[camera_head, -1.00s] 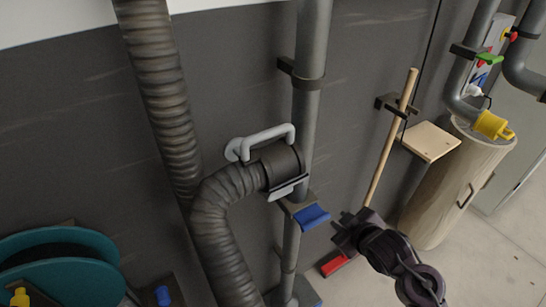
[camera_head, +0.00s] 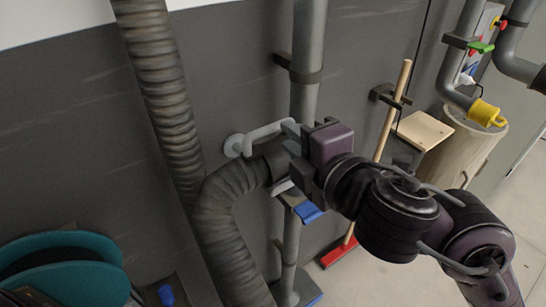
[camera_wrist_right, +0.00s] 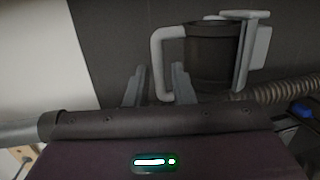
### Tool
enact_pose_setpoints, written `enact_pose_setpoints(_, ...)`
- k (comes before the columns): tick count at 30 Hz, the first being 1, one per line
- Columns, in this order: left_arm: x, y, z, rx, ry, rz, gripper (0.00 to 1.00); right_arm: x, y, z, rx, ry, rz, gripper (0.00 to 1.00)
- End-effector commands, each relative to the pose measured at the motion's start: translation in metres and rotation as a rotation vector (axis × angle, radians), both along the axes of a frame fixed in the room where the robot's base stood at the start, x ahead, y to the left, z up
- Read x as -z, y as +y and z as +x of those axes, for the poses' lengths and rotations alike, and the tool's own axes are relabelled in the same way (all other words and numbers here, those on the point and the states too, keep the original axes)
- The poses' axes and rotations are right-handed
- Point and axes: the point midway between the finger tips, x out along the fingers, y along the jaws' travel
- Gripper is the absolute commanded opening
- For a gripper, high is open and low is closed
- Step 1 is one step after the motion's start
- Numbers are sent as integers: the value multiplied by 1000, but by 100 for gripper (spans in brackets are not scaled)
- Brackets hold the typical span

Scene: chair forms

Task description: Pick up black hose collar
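The black hose collar (camera_head: 276,158) sits at the end of a ribbed grey hose (camera_head: 229,244), beside the vertical grey pipe. A light grey loop handle (camera_head: 262,134) is on it. In the head view my right gripper hides much of the collar. The collar (camera_wrist_right: 212,58) and its handle (camera_wrist_right: 160,62) show clearly in the right wrist view. My right gripper (camera_head: 296,150) is open at the collar. In the wrist view its fingers (camera_wrist_right: 159,86) are apart, on either side of the handle's lower part; contact cannot be told. My left gripper is not in view.
The vertical pipe (camera_head: 306,85) with its bracket stands right behind the collar. A blue tab (camera_head: 308,212) is just below. A broom with a red head (camera_head: 339,253) leans to the right. A teal reel (camera_head: 65,270) is at lower left.

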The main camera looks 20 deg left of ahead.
Motion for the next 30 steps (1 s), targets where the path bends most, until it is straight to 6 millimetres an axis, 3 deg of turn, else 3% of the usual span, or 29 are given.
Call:
enact_pose_setpoints(9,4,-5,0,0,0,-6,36,6,34,28,0,2,1,22)
enact_pose_setpoints(19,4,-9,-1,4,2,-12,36,8,41,36,1,1,2,22)
enact_pose_setpoints(25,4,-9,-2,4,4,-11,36,8,41,36,1,1,1,0)
enact_pose_setpoints(30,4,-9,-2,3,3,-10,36,8,41,36,1,1,1,0)
